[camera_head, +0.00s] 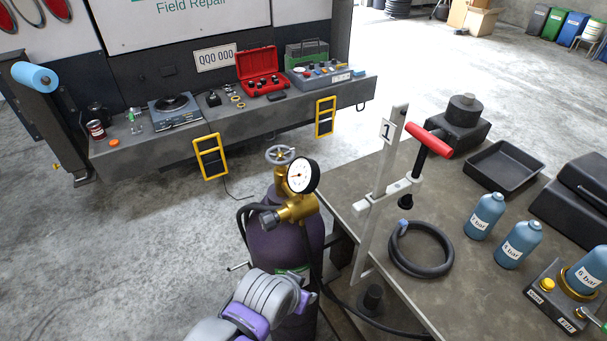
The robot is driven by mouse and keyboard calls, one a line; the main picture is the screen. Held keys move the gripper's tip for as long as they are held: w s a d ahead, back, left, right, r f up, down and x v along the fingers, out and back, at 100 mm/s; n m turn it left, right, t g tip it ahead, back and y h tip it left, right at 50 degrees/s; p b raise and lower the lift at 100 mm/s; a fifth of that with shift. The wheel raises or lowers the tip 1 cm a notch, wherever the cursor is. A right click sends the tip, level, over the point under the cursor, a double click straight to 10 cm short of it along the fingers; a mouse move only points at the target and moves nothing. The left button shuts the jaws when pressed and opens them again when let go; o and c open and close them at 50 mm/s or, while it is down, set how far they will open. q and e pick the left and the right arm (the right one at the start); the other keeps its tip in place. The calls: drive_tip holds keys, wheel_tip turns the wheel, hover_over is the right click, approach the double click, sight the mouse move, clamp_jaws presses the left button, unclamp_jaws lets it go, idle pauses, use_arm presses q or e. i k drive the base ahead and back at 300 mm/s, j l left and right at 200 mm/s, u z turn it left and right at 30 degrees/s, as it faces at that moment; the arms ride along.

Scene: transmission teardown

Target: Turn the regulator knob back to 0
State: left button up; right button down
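The regulator (295,209) is a brass body on top of a purple gas cylinder (282,250). A grey handwheel (280,155) is behind. A grey and purple arm of mine, seemingly the left, comes in from the bottom, with its purple end (301,296) below the knob and apart from it. Its fingers cannot be made out. My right gripper is not in view.
A workbench (455,285) at right holds a white stand with a red handle (428,141), a coiled black hose (420,249), blue bottles (484,216) and a black tray (505,166). A black hose loops left of the regulator. A grey tool-covered ledge (240,125) runs behind.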

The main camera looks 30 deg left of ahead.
sight(268, 221)
drive_tip(key=j+u, duration=0.25)
drive_tip(key=u, duration=0.2)
drive_tip(key=j+u, duration=0.3)
drive_tip(key=u, duration=0.2)
drive_tip(key=k, duration=0.05)
